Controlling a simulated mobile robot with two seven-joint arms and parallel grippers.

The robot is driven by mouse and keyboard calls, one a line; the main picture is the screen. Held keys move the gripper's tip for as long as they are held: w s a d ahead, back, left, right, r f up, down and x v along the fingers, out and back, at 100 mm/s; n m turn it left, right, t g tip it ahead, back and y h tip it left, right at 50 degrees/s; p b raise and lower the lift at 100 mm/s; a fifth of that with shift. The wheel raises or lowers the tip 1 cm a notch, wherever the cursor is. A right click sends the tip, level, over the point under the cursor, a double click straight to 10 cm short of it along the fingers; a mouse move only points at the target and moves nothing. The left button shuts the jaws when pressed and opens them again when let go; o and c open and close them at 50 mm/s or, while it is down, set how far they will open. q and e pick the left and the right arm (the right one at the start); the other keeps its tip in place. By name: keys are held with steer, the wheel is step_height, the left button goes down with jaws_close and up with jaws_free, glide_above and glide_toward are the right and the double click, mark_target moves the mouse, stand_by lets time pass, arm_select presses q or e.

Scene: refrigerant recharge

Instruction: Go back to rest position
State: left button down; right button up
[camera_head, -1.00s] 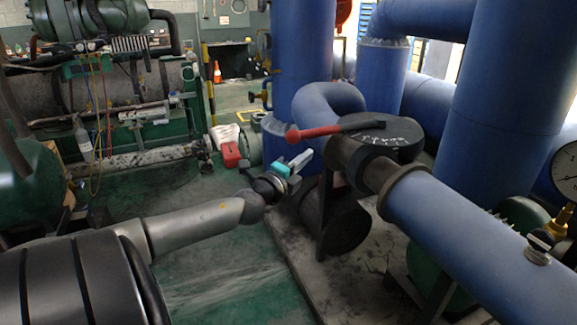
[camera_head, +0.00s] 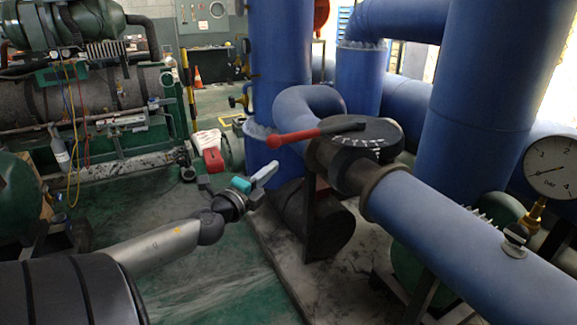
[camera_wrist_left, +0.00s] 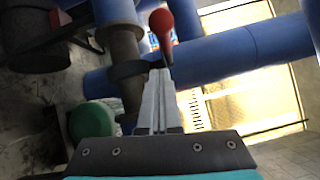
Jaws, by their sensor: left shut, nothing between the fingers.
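My left gripper (camera_head: 266,173) is in the middle of the head view, at the end of my grey arm. Its fingers are shut and empty. It is left of and below the red valve handle (camera_head: 292,138), apart from it. The handle joins the dark round valve dial (camera_head: 375,133) on the blue pipe. In the left wrist view the closed fingers (camera_wrist_left: 160,85) point up, with the red handle's end (camera_wrist_left: 162,25) beyond their tips. My right gripper is not in view.
Thick blue pipes (camera_head: 440,225) fill the right side, with a pressure gauge (camera_head: 553,167) at the far right. A gas cylinder (camera_head: 60,150) and green machinery (camera_head: 120,150) stand at the left. A red box (camera_head: 213,160) lies on the floor behind the gripper. Green floor (camera_head: 215,275) is open below the arm.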

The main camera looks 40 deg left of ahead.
arm_select(q)
steer(key=s+a+f+n+g, duration=0.1)
steer(key=s+f+n+g, duration=0.15)
steer(key=f, duration=0.65)
steer(key=s+a+f+n+g+y, duration=0.15)
steer(key=s+f, duration=0.25)
steer(key=f, duration=0.5)
steer(key=s+f+n+g, duration=0.3)
steer(key=f, duration=0.6)
steer(key=s+d+f+n+g+h, duration=0.1)
steer(key=s+d+f, duration=0.2)
steer(key=f, duration=0.2)
steer(key=s+d+f+n+g, duration=0.2)
steer(key=s+f, duration=0.2)
steer(key=f, duration=0.1)
steer(key=s+d+f+n+g+h, duration=0.1)
steer(key=s+d+f, duration=0.2)
steer(key=f, duration=0.3)
steer(key=s+d+f+n+g+h, duration=0.2)
steer(key=s+d+f, duration=0.4)
steer(key=s+d, duration=0.3)
steer(key=s+d+f+n+g+h, duration=0.1)
steer(key=s+d+f+g+h, duration=0.1)
steer(key=s+d+f, duration=0.5)
steer(key=s+d+g, duration=0.1)
steer(key=s+d, duration=0.1)
steer(key=d, duration=0.4)
steer(key=shift+d+n, duration=0.2)
steer(key=shift+n, duration=0.2)
